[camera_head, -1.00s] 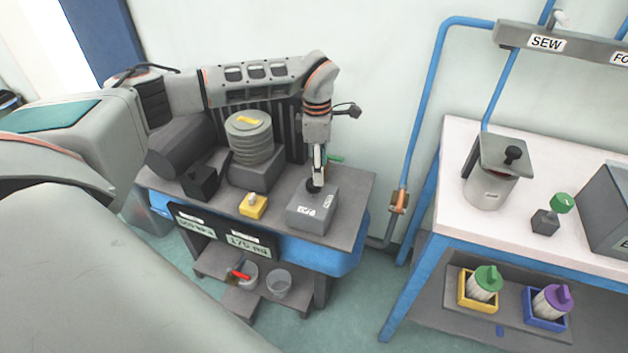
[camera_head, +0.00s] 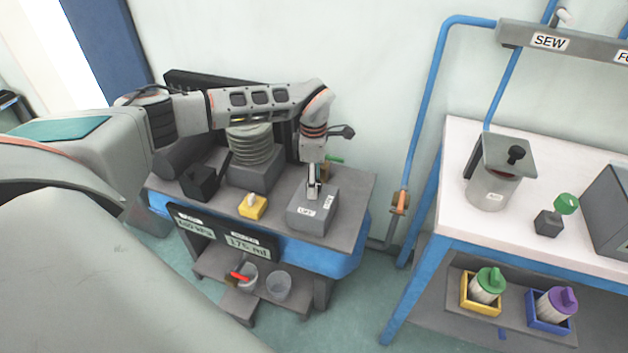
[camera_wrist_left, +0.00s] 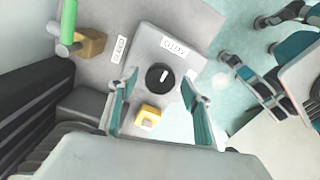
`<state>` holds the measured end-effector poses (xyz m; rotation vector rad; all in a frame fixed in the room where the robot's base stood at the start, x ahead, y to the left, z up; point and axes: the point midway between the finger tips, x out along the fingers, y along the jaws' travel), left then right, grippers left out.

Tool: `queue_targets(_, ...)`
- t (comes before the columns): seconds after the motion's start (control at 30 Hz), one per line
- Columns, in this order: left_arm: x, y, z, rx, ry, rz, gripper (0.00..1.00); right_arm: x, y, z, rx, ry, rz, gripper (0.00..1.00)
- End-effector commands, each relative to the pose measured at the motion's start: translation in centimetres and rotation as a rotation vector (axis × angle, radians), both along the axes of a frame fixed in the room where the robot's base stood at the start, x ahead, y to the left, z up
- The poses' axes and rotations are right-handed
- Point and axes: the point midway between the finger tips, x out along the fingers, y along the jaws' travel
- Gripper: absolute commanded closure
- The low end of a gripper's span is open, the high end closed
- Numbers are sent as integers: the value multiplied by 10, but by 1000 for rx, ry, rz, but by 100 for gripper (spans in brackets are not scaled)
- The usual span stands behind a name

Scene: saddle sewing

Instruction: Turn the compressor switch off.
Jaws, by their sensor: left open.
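The compressor switch is a grey box (camera_head: 312,213) with two white labels, on the right part of the compressor table. In the left wrist view, a round black knob (camera_wrist_left: 160,76) with a white mark sits on top of the box. My left gripper (camera_head: 313,192) points down over the box and hides the knob in the head view. In the wrist view its open fingers stand on either side of the knob, apart from it. My right gripper is not seen.
A yellow block (camera_head: 252,207) stands left of the box. A green-handled valve (camera_head: 333,158) is close behind the gripper. A ribbed grey cylinder (camera_head: 252,145) and a dark tank are farther left. A white-topped bench (camera_head: 455,215) stands at the right, across a floor gap.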

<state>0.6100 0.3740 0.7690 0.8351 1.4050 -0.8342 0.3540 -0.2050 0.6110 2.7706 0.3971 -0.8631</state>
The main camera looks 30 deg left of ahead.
Motion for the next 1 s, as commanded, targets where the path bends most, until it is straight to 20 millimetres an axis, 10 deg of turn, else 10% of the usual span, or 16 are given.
queue_targets(0.07, 0, 0, 0, 0, 0, 0, 51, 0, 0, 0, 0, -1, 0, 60)
queue_targets(0.23, 0, 0, 0, 0, 0, 0, 90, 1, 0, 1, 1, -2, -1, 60)
queue_targets(1.0, 0, -1, 5, -1, -1, 317, 89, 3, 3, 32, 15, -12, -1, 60)
